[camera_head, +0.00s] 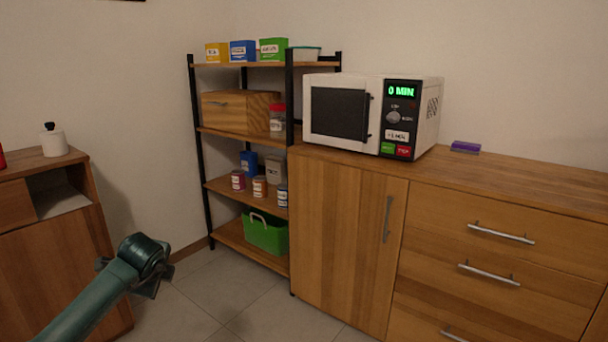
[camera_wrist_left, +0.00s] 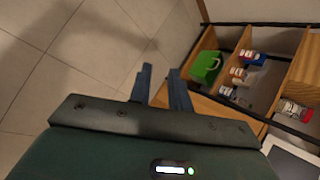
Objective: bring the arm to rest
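My left arm (camera_head: 95,300) comes in from the lower left in the head view and ends over the floor, in front of the shelf rack. In the left wrist view my left gripper (camera_wrist_left: 161,76) has its two fingers apart with nothing between them. Floor tiles and a wooden surface show behind the fingers. My right arm and gripper are in neither view.
The shelf rack (camera_head: 290,105) holds boxes, jars and a green basket (camera_head: 265,233). A low cabinet (camera_head: 50,255) stands at left. Floor between is clear.

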